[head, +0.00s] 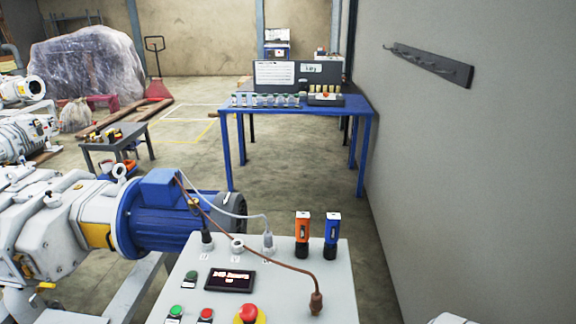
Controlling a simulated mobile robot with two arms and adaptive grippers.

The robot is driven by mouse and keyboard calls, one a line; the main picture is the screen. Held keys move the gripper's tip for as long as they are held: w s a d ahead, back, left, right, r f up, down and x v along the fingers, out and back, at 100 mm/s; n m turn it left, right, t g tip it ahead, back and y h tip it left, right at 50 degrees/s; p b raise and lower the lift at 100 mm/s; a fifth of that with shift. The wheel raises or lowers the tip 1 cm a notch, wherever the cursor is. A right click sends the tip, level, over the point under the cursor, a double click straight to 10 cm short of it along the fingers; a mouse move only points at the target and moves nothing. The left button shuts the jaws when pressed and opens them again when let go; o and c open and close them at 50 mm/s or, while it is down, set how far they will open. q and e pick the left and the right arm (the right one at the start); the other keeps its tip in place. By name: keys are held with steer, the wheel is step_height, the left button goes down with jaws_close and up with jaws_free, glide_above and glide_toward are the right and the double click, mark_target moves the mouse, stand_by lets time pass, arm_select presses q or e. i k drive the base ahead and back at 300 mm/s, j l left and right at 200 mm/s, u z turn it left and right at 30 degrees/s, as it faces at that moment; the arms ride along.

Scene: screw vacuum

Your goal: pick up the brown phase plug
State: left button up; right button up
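The brown phase plug (316,303) is at the end of a brown cable (265,259), over the lower right part of the grey control panel (285,290). The cable runs from the blue motor's (165,215) terminal box. A black plug (206,240) sits at the left socket, and a light grey plug (268,242) sits at the right one. The middle socket (237,246) between them has no plug in it. Whether the brown plug touches the panel is unclear. Neither of my grippers can be made out in view.
An orange device (302,235) and a blue device (331,236) stand at the panel's back right edge. The panel bears a small display (230,280) and a red emergency button (249,314). A blue table (290,108) stands farther back. A grey wall (480,160) bounds the right.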

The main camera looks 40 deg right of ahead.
mark_target(316, 304)
steer(key=z, duration=1.6)
